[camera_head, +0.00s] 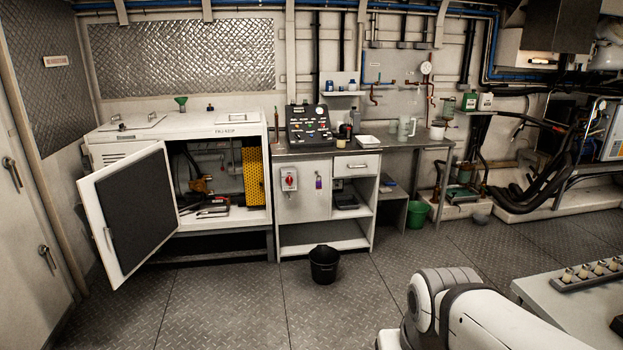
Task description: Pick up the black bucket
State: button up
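A black bucket (324,265) stands upright on the metal floor in the camera_head view. It is in front of the white workbench cabinet, a little right of the picture's middle. Its open rim faces up and it looks empty, though the inside is too dark to be sure. Part of my white and grey arm shows at the bottom right, apart from the bucket. My gripper is not in view.
A white chiller cabinet (180,222) has its door (130,217) swung open at the left. A green bucket (417,214) stands by the bench (297,244). A grey table (570,305) is at the lower right. The patterned floor (235,305) around the black bucket is clear.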

aim_at(324, 260)
jog(key=z, duration=0.1)
jog(key=i, duration=3.7)
jog(key=z, duration=0.1)
